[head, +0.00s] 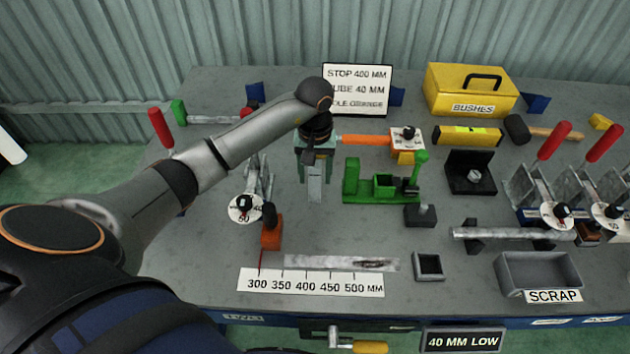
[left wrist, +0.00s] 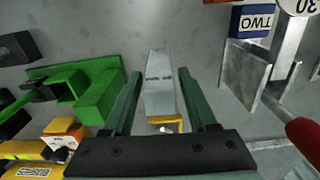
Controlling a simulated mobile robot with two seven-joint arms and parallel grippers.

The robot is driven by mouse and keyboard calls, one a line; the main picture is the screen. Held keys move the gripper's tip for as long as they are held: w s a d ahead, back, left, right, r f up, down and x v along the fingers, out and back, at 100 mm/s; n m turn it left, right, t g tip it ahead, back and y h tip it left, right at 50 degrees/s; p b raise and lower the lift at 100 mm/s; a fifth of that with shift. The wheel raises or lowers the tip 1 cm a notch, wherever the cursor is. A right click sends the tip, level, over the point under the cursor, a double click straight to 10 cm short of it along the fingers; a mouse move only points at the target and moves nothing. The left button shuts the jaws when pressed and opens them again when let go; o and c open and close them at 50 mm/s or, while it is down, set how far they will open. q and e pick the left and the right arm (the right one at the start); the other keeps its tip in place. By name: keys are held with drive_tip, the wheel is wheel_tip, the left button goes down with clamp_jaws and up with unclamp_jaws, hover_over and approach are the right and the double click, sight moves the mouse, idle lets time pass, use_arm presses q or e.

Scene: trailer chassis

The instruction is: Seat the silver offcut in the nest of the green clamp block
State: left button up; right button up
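The silver offcut (head: 315,189) is a short pale metal piece left of the green clamp block. It also shows in the left wrist view (left wrist: 160,88). My left gripper (head: 315,178) is over it, with one teal finger on each side. In the left wrist view narrow gaps show between the fingers (left wrist: 160,74) and the offcut, so the gripper looks open around it. The green clamp block (head: 352,186) stands just to the right, with a square open nest (head: 384,182). It shows at left in the left wrist view (left wrist: 98,98). My right gripper is out of view.
An orange-handled clamp (head: 365,140) lies behind the green block. A dark block (head: 420,215) stands in front of its right end. A gauge dial (head: 245,207) and an orange stop (head: 271,236) are at front left. A long tube (head: 340,262) lies along the ruler.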

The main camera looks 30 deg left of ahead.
use_arm(q)
clamp_jaws()
drive_tip(key=shift+r, duration=0.1)
idle(0.5)
